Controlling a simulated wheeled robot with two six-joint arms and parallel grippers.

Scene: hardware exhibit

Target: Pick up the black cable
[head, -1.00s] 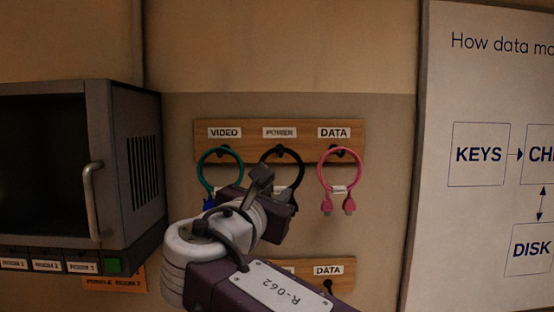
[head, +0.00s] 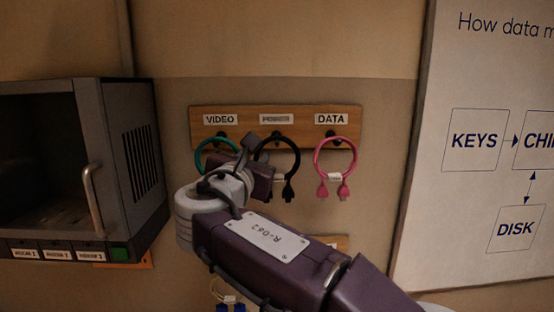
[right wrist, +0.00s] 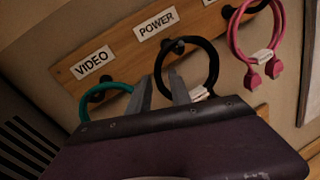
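The black cable (head: 297,158) hangs as a loop from the middle peg of a wooden board, under the POWER label. Its black plugs hang at the bottom with a pale tag. In the right wrist view the black cable (right wrist: 215,66) shows beside my fingers. My right gripper (right wrist: 158,86) is open, its two grey fingers apart. The left side of the loop appears between the fingertips; I cannot tell whether they touch it. My left gripper is not in view.
A teal cable (head: 202,150) hangs left under VIDEO, close to my gripper. A pink cable (head: 316,160) hangs right under DATA. The wooden board (head: 353,122) is on the wall. A grey cabinet (head: 143,165) stands left. A whiteboard (head: 440,215) is on the right.

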